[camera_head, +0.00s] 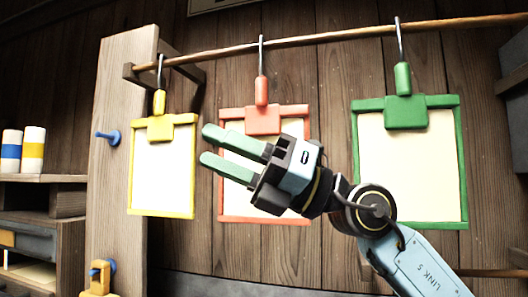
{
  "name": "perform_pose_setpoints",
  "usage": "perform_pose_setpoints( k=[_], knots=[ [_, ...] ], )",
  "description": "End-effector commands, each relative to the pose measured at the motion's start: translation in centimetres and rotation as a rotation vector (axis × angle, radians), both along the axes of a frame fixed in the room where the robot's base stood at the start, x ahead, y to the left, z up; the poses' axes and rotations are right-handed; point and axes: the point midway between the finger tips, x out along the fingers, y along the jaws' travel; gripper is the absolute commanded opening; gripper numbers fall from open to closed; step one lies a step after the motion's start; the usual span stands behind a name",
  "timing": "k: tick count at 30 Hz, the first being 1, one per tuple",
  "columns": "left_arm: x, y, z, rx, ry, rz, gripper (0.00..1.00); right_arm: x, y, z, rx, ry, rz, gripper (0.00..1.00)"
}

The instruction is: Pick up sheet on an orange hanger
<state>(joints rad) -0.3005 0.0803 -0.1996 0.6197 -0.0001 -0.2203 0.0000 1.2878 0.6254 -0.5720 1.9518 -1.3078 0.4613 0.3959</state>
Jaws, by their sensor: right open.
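A cream sheet in an orange-red frame (264,121) hangs in the middle of a wooden rod, on a metal hook with an orange-red grip (261,91). My right gripper (210,146) is open, with two green fingers pointing left. It lies in front of the sheet in the picture and hides much of its middle and right side. The fingertips appear near the frame's left edge, with nothing between them. I cannot tell how far the gripper is from the sheet. My left gripper is not in view.
A yellow-framed sheet (132,190) hangs to the left and a green-framed sheet (462,170) to the right, on the same rod (330,35). A wooden post (112,200) with a blue peg (108,136) stands at left. Shelves (45,179) hold two striped cylinders. A plank wall is behind.

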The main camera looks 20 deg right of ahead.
Motion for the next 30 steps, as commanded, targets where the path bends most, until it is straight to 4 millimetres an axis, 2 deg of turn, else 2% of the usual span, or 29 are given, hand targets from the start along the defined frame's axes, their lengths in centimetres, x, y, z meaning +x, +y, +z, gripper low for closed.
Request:
perform_pose_setpoints(
  k=[1, 5, 9, 15, 18, 22, 30],
  knots=[
    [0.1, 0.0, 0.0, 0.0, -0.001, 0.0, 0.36, -0.2, -0.3, 1.4, -0.099, -0.064, -0.065, 0.45],
    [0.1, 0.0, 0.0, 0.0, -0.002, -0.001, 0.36, 0.4, -2.4, 4.2, -0.337, -0.167, -0.274, 0.45],
    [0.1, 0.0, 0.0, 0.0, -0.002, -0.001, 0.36, 0.8, -6.6, 7.8, -0.515, -0.212, -0.533, 0.45],
    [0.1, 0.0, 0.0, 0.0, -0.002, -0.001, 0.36, -0.1, -12.5, 11.8, -0.619, -0.199, -0.809, 0.45],
    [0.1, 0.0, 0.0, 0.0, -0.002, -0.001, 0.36, -0.5, -14.1, 12.7, -0.637, -0.186, -0.876, 0.45],
    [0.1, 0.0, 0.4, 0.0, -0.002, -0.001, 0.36, 0.4, -14.1, 13.1, -0.643, -0.178, -0.901, 0.45],
    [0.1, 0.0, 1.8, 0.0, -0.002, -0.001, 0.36, 4.8, -11.6, 13.2, -0.644, -0.179, -0.898, 0.45]
  ],
)
